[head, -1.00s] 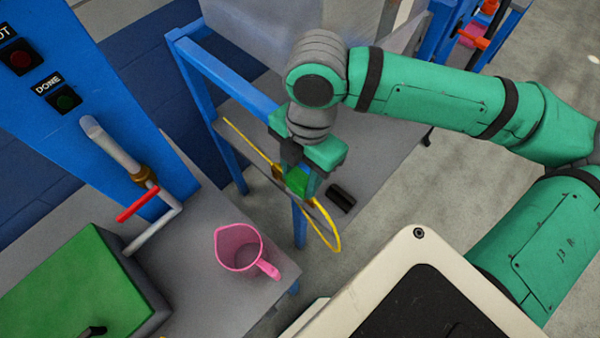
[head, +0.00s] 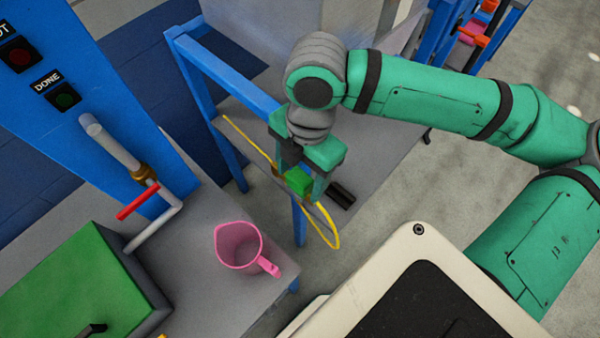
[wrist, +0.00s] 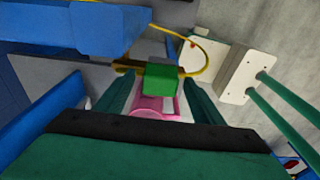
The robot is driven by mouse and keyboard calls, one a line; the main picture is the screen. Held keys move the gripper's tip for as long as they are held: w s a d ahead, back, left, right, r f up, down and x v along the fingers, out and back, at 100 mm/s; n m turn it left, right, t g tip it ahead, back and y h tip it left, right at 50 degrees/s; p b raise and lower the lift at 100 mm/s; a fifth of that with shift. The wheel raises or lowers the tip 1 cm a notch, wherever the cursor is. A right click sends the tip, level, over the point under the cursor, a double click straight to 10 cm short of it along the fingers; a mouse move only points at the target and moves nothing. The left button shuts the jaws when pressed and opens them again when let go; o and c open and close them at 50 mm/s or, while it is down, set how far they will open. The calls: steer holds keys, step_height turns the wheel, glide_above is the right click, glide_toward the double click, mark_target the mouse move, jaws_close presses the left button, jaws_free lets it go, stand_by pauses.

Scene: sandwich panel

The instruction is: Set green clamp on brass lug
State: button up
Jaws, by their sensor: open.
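The green clamp (head: 298,181) is a small bright green block below my gripper (head: 300,183). The clamp also shows in the wrist view (wrist: 160,78), in front of a brass-coloured bar that looks like the brass lug (wrist: 125,68). The lug's end shows beside the clamp in the head view (head: 277,171). The clamp appears to sit on or against the lug; the contact itself is hidden. My gripper is open, with a finger on either side of the clamp; gaps to the clamp show in the wrist view (wrist: 160,95).
A yellow cable (head: 334,232) loops beside the clamp. A blue frame (head: 235,85) stands close behind the gripper. A pink jug (head: 238,246) stands on the grey bench at lower left, near a red-handled pipe valve (head: 138,202).

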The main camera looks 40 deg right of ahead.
mark_target(304, 172)
step_height(304, 172, up, 11)
steer(key=d, duration=0.1)
steer(key=shift+d+f, duration=0.15)
stand_by(0.4)
